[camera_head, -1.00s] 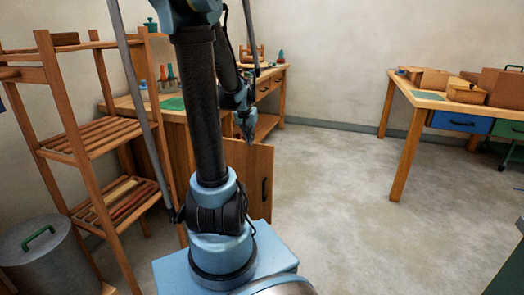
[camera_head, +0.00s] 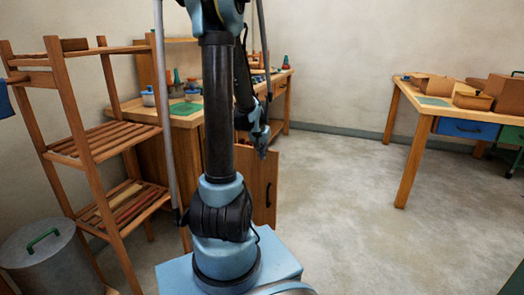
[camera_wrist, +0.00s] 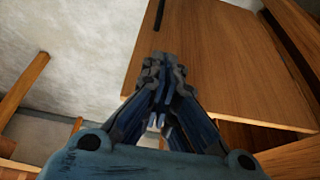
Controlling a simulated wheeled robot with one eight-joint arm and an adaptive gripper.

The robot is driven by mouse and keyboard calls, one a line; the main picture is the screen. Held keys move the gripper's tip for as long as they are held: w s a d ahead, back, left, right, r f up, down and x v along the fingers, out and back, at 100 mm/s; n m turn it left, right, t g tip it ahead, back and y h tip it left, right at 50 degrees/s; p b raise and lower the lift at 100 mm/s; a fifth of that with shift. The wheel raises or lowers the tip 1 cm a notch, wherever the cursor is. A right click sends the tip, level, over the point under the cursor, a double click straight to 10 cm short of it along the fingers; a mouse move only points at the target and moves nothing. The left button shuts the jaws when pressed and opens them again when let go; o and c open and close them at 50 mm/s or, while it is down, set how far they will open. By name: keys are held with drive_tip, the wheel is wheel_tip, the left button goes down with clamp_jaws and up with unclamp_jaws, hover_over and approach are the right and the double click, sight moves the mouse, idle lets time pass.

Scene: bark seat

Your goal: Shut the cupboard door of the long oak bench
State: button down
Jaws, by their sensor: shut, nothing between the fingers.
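The long oak bench (camera_head: 187,121) runs along the wall behind my arm. Its cupboard door (camera_head: 265,172) stands open, jutting out from the bench front, with a dark upright handle (camera_head: 268,195) on its face. My arm hides part of the door and the bench front. My gripper (camera_head: 262,154) is shut and empty, by the upper part of the door. In the wrist view the door (camera_wrist: 225,62) fills the upper right as a broad wooden panel, its handle (camera_wrist: 158,15) at the top. My gripper (camera_wrist: 158,62) overlaps the panel's left edge there; I cannot tell whether they touch.
A slatted wooden shelf rack (camera_head: 110,140) stands close on the left, with a lidded grey bin (camera_head: 50,262) in front. Another table (camera_head: 416,116) with boxes and a blue drawer is at the right. The concrete floor (camera_head: 340,200) between is clear.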

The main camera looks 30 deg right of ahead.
drive_tip(key=w+d+f, duration=0.3)
drive_tip(key=d, duration=0.1)
drive_tip(key=shift+w, duration=0.15)
idle(0.4)
drive_tip(key=shift+w+d, duration=0.1)
drive_tip(key=shift+w, duration=0.1)
